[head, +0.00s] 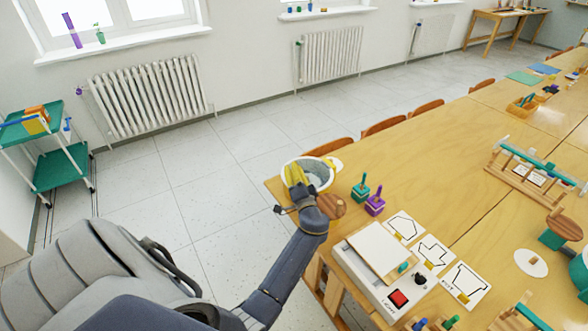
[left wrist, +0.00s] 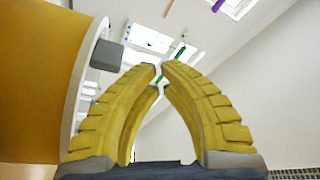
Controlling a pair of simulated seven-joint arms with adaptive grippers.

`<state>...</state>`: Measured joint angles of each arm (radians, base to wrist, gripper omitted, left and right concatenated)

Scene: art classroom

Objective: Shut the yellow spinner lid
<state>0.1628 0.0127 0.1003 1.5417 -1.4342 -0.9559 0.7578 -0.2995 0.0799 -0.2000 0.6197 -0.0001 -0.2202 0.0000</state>
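The spinner is a round white tub (head: 318,174) at the near left corner of the wooden table in the head view. Its top is open and a grey inside shows. A large curved yellow-orange surface with a white edge (left wrist: 35,85), seemingly the lid, stands close on the left. A grey block (left wrist: 106,55) sticks out from its edge. The right gripper is not seen.
A round brown disc (head: 331,206) lies by my left wrist. Teal (head: 360,190) and purple (head: 375,203) stacking pegs stand right of the tub. A white device (head: 372,268) and shape cards lie nearer.

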